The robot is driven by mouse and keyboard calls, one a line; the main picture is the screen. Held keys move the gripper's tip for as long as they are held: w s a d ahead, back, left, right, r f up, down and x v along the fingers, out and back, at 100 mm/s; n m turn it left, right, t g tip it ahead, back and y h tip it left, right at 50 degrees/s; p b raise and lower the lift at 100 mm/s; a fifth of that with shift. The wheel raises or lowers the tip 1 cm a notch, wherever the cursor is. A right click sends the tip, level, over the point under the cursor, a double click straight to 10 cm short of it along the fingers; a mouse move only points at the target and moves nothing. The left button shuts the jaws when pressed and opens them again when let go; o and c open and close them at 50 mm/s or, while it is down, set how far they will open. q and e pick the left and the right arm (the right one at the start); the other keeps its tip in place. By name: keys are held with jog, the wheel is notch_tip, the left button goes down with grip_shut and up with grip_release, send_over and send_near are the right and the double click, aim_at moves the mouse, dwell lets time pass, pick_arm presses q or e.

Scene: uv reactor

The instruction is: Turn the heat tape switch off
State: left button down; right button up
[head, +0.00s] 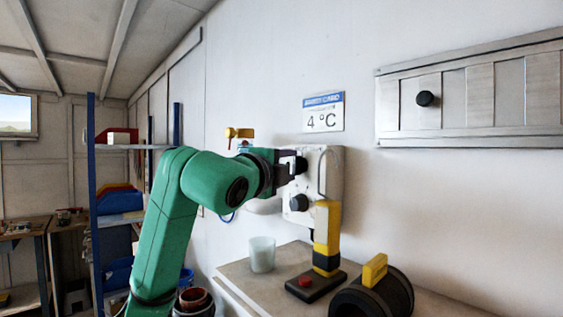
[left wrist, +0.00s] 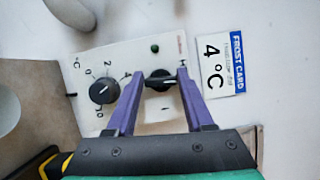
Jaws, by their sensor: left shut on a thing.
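A white control box (head: 328,170) is fixed to the wall, and its face (left wrist: 132,62) shows in the left wrist view. It carries a black temperature dial (left wrist: 103,90) with numbers around it, a small dark green lamp (left wrist: 155,48) and a black switch knob (left wrist: 160,80) with a pale line across it. My left gripper (head: 287,167) is at the upper part of the box. In the left wrist view its purple fingers (left wrist: 161,76) are on either side of the switch knob, shut on it. The switch's markings are partly hidden by the fingers. My right gripper is out of view.
A 4 °C frost card (head: 323,112) hangs above the box. Below are a bench (head: 237,275) with a white cup (head: 262,254), a yellow-and-black device (head: 327,238) with a red button, and a black cylinder (head: 372,298). A yellow-handled valve (head: 239,132) is left of the box.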

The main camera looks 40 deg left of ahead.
pick_arm(q)
jog(key=shift+n, duration=0.5)
jog(key=shift+c, duration=2.3)
grip_release()
jog(key=shift+o, duration=0.9)
jog(key=shift+w, duration=0.2)
jog(key=shift+w+d+f+g, duration=0.1)
jog(key=shift+w+d+g, duration=0.05)
jog(key=shift+w+g, duration=0.15)
jog(key=a+b+v, duration=0.1)
jog(key=b+v, duration=0.1)
jog(key=v, duration=1.3)
jog(key=shift+b, duration=0.35)
jog(key=shift+f, duration=0.1)
